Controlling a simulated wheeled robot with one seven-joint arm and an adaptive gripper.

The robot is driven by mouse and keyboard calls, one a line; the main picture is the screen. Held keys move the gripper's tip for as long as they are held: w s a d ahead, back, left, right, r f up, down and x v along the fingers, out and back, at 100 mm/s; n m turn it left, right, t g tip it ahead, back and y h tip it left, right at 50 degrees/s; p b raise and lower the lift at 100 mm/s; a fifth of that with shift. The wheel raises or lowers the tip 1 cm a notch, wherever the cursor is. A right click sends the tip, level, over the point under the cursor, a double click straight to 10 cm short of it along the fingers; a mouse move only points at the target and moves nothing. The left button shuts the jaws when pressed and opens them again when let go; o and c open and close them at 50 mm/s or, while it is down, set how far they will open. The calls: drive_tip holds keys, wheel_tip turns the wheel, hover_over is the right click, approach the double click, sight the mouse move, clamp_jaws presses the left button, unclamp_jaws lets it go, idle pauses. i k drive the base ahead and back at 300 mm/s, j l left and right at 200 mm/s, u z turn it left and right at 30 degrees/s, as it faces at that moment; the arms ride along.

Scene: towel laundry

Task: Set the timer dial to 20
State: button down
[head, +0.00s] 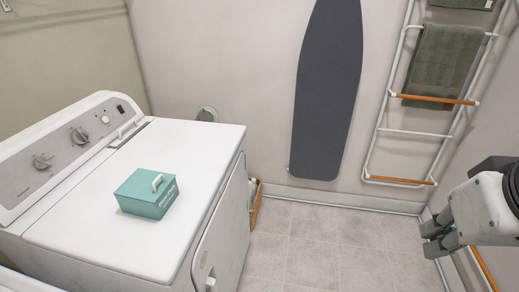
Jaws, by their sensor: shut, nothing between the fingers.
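A white dryer (95,215) stands at the left, with a sloped control panel (70,150) along its back. The panel carries a large grey dial (42,161), another grey dial (79,135) and a small white knob (105,119). Which of them is the timer dial, and where they point, is too small to read. My gripper (432,237) is at the right edge, shut and empty, far from the panel and in front of the right wall.
A teal box (148,193) with a white handle sits on the dryer top. An ironing board (327,90) hangs on the back wall. A ladder rack (415,133) holds a green towel (441,62). A basket (256,204) stands beside the dryer. The tiled floor (325,245) is clear.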

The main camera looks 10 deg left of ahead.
sight(79, 136)
drive_tip(key=i+l, duration=0.1)
drive_tip(key=i, duration=0.3)
drive_tip(key=i+l, duration=0.1)
drive_tip(key=i, duration=0.35)
drive_tip(key=i+l+u, duration=0.1)
drive_tip(key=i+u, duration=0.25)
drive_tip(key=i+l+u, duration=0.15)
drive_tip(key=u, duration=0.2)
drive_tip(key=i+l+u, duration=0.2)
drive_tip(key=u, duration=1.35)
